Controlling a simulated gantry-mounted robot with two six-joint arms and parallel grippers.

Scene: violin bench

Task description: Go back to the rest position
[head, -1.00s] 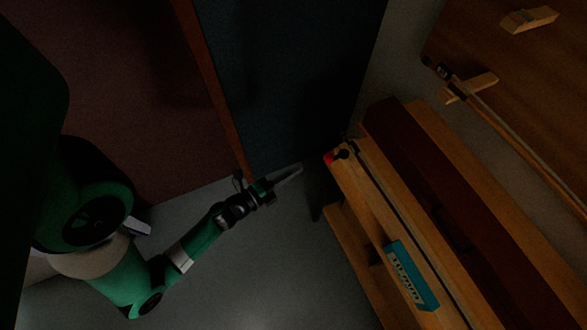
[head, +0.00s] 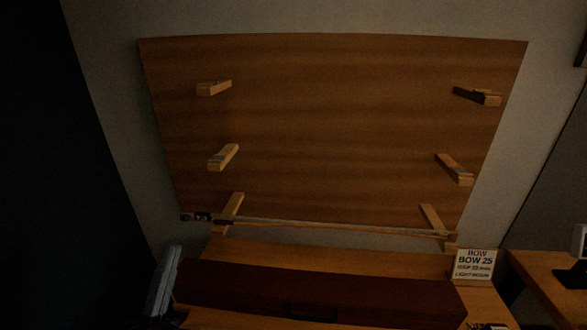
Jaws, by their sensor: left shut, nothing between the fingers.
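My left gripper (head: 164,283) shows at the lower left, in front of the bench's left end. Its grey fingers are together, point upward and hold nothing. Its arm is below the picture edge. A bow (head: 320,226) lies level across the lowest pair of wooden pegs, with its dark frog end (head: 202,217) at the left. The gripper is below and left of the frog, apart from it in the picture. My right gripper is not in view.
A wooden wall board (head: 330,120) carries the pegs; the upper pairs are empty. A long dark red case (head: 330,293) lies on the bench below. A dark panel (head: 70,190) fills the left side.

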